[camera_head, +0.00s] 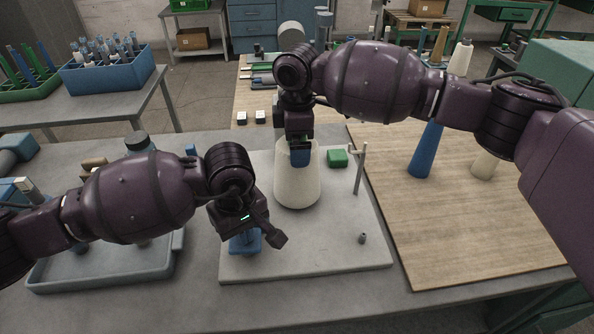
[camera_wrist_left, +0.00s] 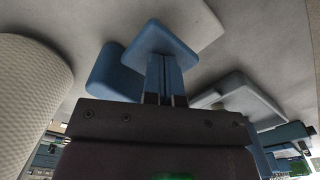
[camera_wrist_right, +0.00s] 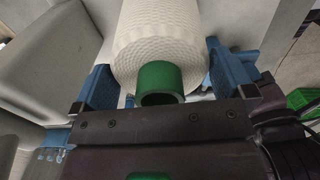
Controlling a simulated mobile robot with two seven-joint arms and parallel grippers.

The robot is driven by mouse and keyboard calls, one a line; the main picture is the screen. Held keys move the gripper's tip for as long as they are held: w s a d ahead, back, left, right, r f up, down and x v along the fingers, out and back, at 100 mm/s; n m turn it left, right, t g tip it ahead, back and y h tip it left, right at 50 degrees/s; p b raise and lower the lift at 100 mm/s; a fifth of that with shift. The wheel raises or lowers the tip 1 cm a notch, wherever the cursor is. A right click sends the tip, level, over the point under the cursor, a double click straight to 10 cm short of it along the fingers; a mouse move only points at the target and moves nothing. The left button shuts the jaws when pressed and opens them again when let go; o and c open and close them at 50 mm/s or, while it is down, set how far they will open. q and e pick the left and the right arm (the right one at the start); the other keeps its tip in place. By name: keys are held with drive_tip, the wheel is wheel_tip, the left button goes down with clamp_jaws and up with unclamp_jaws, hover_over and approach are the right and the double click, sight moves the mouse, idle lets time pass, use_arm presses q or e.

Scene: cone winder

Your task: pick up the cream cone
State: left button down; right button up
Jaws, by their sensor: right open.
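The cream cone (camera_head: 297,187) stands upright on the pale grey board, its wide end down. My right gripper (camera_head: 300,152) is over its narrow top from above and hides that top in the head view. In the right wrist view, the cone (camera_wrist_right: 160,35) shows its green tube end (camera_wrist_right: 158,80) between the spread blue fingers (camera_wrist_right: 160,82). Gaps show on both sides. My left gripper (camera_head: 246,232) is low over the board, left of the cone. Its fingers (camera_wrist_left: 166,80) are together at a blue square-plated piece (camera_wrist_left: 160,42); I cannot tell whether they grip it.
The grey board (camera_head: 320,250) also bears a green block (camera_head: 337,158), a thin metal post (camera_head: 358,170) and a small dark peg (camera_head: 362,238). A blue cone (camera_head: 425,150) and another cream cone (camera_head: 484,165) stand right on the wooden top. A grey-blue tray (camera_head: 105,280) lies left.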

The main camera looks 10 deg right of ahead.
drive_tip(key=c, duration=0.6)
drive_tip(key=shift+c, duration=0.3)
drive_tip(key=shift+r, duration=0.1)
wheel_tip(320, 180, up, 13)
drive_tip(key=s+d+r, duration=0.3)
drive_tip(key=s+d, duration=0.7)
drive_tip(key=d, duration=0.1)
idle(1.5)
